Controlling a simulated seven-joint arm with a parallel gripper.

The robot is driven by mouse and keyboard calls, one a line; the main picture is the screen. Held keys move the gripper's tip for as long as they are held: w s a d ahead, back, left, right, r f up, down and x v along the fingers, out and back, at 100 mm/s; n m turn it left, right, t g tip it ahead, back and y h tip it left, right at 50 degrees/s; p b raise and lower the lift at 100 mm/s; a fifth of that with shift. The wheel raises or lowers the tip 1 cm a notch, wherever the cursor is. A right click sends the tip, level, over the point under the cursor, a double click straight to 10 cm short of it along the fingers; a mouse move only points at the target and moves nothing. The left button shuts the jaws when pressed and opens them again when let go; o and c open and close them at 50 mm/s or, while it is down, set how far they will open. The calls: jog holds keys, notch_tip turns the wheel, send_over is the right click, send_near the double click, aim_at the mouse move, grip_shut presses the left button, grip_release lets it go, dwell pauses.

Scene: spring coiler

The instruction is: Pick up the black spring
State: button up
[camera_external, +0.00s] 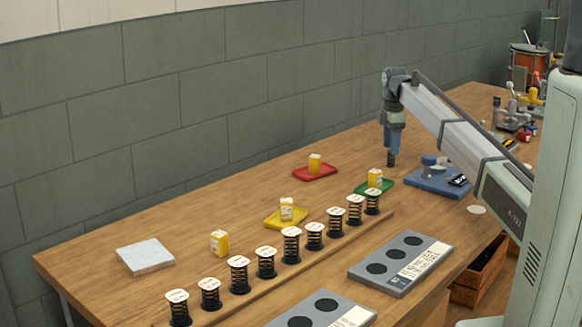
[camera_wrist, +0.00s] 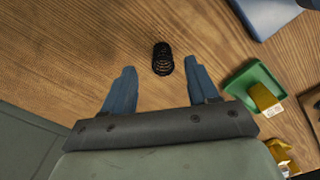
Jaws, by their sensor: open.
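A black spring (camera_wrist: 163,59) is on the bare wooden table in the wrist view. Its coils show dark against the wood; it looks upright, seen from above at a slant. My gripper (camera_wrist: 160,64) is open, with one blue finger to the left of the spring and the other to the right. The spring appears in the gap near the fingertips, and neither finger visibly touches it. In the external view my gripper (camera_external: 391,161) points down over the far part of the table.
The green tray (camera_external: 374,187) with a yellow block is close by. A blue base (camera_external: 440,184) stands to the right. A row of capped dark springs (camera_external: 291,245) lines a wooden strip. A red tray (camera_external: 314,174) and yellow tray (camera_external: 272,218) are further left.

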aim_at(395, 159)
jog(key=shift+s+f, duration=0.2)
jog(key=shift+f, duration=2.05)
grip_shut()
jog(key=shift+r, duration=0.15)
